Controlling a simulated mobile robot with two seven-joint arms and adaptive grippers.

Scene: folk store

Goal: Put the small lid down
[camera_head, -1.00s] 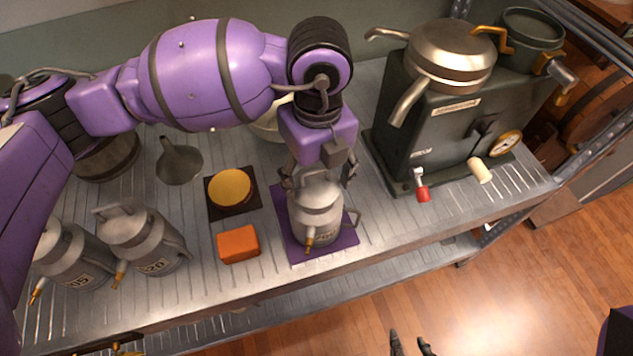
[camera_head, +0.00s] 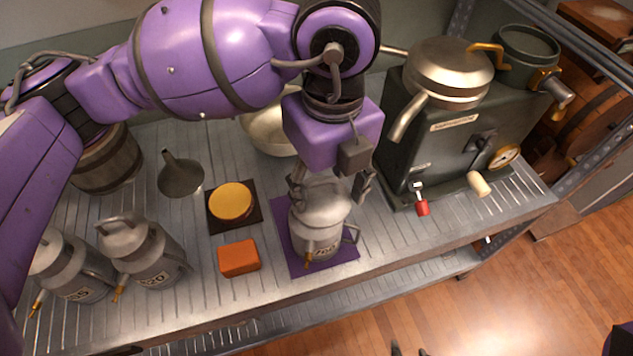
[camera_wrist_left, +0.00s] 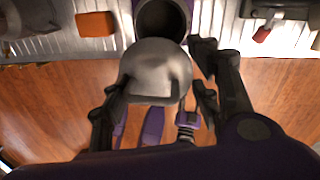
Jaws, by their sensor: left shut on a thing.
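The small lid (camera_head: 325,196) is a rounded grey metal piece, held in my left gripper (camera_head: 330,186) over a metal can (camera_head: 312,245) that stands on a purple mat (camera_head: 347,254). In the left wrist view, the lid (camera_wrist_left: 155,70) sits between the two fingers of the left gripper (camera_wrist_left: 157,95), and the can's dark round opening (camera_wrist_left: 162,20) shows beside it. The lid appears apart from the can, but the exact gap is hard to tell. Only the two fingertips of my right gripper (camera_head: 410,350) show at the bottom edge, spaced apart over the floor.
A yellow disc (camera_head: 230,202) on a dark square and an orange block (camera_head: 239,259) lie left of the mat. Two lidded cans (camera_head: 142,250) (camera_head: 72,268) and a funnel (camera_head: 181,178) stand farther left. A dark machine (camera_head: 440,145) stands to the right, a pale bowl (camera_head: 268,130) behind.

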